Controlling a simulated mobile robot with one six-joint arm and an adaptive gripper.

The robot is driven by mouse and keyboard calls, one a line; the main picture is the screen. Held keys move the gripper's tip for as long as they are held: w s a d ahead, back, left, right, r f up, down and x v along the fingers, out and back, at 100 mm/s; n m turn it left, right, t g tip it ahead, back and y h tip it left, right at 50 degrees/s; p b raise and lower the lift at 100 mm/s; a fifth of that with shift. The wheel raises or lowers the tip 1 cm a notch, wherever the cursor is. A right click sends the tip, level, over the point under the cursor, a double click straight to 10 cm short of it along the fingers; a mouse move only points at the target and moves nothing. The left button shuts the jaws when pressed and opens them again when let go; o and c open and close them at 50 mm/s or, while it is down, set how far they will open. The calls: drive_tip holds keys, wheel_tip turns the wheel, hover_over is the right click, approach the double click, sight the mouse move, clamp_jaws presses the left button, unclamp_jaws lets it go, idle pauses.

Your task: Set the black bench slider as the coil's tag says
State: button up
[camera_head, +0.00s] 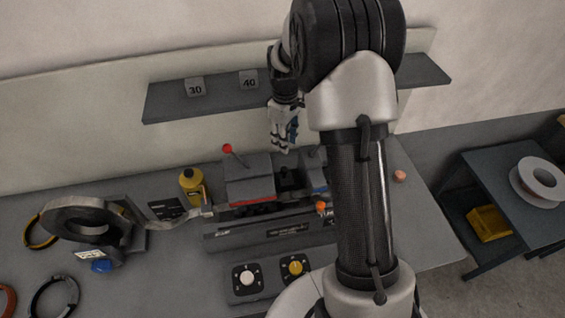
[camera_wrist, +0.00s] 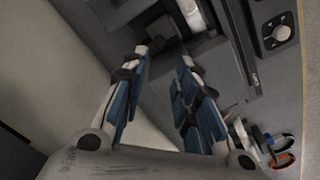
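A metal coil (camera_head: 78,221) stands on a holder at the left of the bench, its strip running right to the machine (camera_head: 249,180). A white tag (camera_head: 90,254) hangs below the coil; its writing is too small to read. A black block (camera_head: 289,179) sits between the machine's red-edged and blue-edged parts; I cannot tell whether it is the bench slider. A black scale rail (camera_head: 265,235) runs along the machine's front. My gripper (camera_head: 284,137) is raised above the machine's back, fingers apart and empty. The wrist view also shows my gripper (camera_wrist: 165,60) open.
A red-knobbed lever (camera_head: 228,149), a yellow bottle (camera_head: 191,185) and an orange knob (camera_head: 320,207) stand around the machine. White (camera_head: 247,278) and yellow (camera_head: 295,267) dials lie in front. A shelf (camera_head: 180,101) behind carries blocks marked 30 and 40. My arm hides the machine's right end.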

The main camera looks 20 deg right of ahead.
sight(284, 168)
wheel_tip(284, 168, down, 14)
drive_tip(key=shift+w+r+b, duration=0.1)
drive_tip(key=shift+r+b, duration=0.15)
drive_tip(key=shift+b, duration=0.05)
drive_tip(key=shift+c, duration=0.2)
clamp_jaws()
idle(0.4)
